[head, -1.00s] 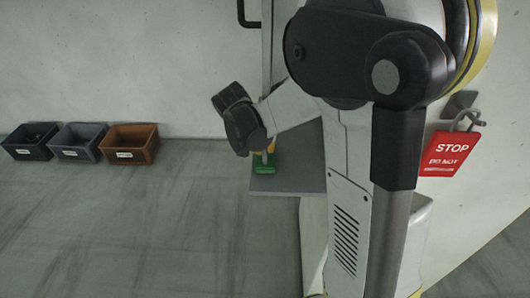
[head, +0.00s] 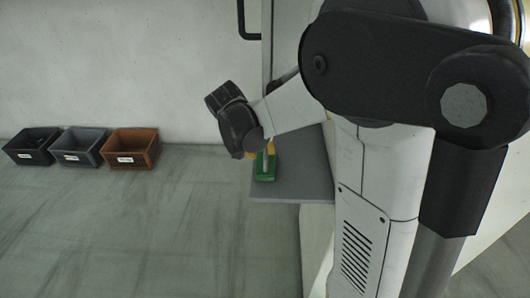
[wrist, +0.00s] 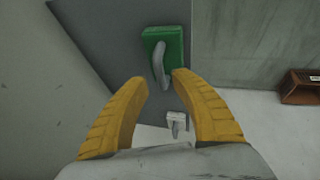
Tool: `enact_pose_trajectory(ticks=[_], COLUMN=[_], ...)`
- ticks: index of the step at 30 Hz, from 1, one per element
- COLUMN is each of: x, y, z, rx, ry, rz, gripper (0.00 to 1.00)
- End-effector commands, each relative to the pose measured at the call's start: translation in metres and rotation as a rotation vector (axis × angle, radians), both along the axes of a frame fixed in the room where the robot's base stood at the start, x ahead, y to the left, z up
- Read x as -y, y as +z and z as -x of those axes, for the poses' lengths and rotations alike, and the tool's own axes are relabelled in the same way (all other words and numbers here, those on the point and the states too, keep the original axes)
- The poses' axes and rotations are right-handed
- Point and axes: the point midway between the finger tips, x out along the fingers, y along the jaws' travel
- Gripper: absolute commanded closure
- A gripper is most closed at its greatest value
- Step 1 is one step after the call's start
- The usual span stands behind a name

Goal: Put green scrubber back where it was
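The green scrubber (head: 265,177) rests on the grey shelf (head: 305,175), near the shelf's left edge. In the wrist view the scrubber (wrist: 174,42) is a green block with a curved grey handle on top. My gripper (wrist: 159,80) has two yellow fingers, spread apart. The near end of the handle lies at the gap between the fingertips, with visible space on either side. In the head view my gripper (head: 262,151) is at the scrubber, partly hidden by my dark wrist.
Black (head: 31,153), grey (head: 77,155) and brown (head: 131,158) bins stand on the floor by the wall at left. A white bracket (wrist: 176,121) shows below the fingertips in the wrist view. Open floor lies left of the shelf.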

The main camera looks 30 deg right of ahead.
Motion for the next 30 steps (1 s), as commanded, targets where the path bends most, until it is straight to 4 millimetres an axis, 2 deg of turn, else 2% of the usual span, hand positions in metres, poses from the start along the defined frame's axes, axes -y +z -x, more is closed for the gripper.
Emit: enact_pose_trajectory(ticks=[1, 6, 12, 30], x=[-0.006, -0.023, -0.034, -0.036], y=[0.015, 0.048, 0.070, 0.073], z=[0.002, 0.008, 0.013, 0.014], rx=[0.000, -0.001, -0.001, -0.001], ry=[0.003, 0.003, 0.002, 0.001], rz=[0.000, 0.000, 0.000, 0.001], gripper=[0.70, 0.70, 0.70, 0.70])
